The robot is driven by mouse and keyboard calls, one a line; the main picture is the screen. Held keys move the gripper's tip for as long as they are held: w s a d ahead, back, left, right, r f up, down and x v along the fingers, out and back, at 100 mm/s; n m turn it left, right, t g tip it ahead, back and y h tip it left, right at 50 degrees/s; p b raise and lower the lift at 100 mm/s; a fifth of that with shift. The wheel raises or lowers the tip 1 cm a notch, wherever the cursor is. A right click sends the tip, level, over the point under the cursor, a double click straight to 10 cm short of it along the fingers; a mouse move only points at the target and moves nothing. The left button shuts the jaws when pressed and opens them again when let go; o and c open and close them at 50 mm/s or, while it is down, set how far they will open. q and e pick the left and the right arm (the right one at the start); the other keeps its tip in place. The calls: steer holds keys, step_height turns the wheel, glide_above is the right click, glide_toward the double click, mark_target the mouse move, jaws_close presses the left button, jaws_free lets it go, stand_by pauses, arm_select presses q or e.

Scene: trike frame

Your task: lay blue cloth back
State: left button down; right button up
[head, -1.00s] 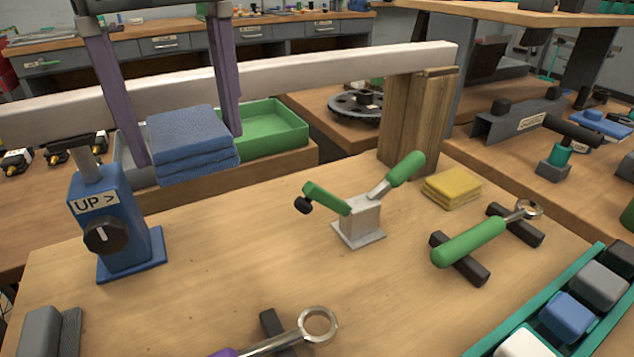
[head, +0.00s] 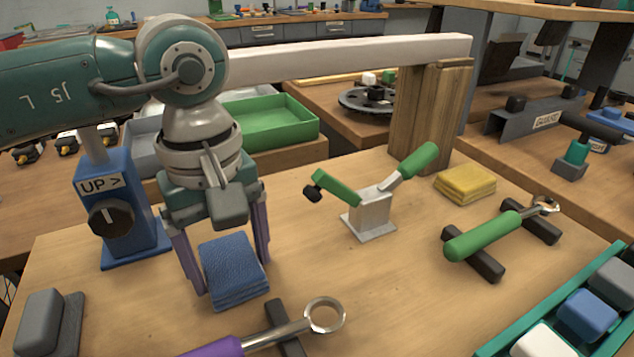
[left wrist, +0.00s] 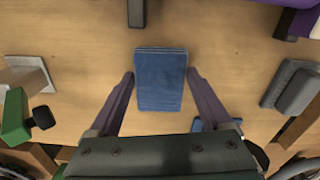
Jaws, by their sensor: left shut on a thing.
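The folded blue cloth (head: 233,265) is a thick stacked square between the purple fingers of my left gripper (head: 231,277). The gripper points down and is shut on the cloth's two sides. The cloth is low at the wooden tabletop, between the blue UP post (head: 115,210) and the purple-handled ring tool (head: 280,333). I cannot tell whether its underside touches the wood. In the left wrist view the cloth (left wrist: 161,85) sits between both fingertips. My right gripper is not in view.
A white-and-green clamp (head: 371,210) stands right of the cloth, with a folded yellow cloth (head: 465,184) beyond. A green-handled ring tool (head: 490,235) rests on dark supports. A grey block (head: 42,322) is at front left. A green tray (head: 275,125) is behind.

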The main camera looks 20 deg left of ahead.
mark_target(231, 265)
arm_select(q)
jaws_free()
step_height(231, 265, up, 12)
steer(key=p, duration=0.1)
stand_by(0.6)
steer(key=shift+r, duration=0.1)
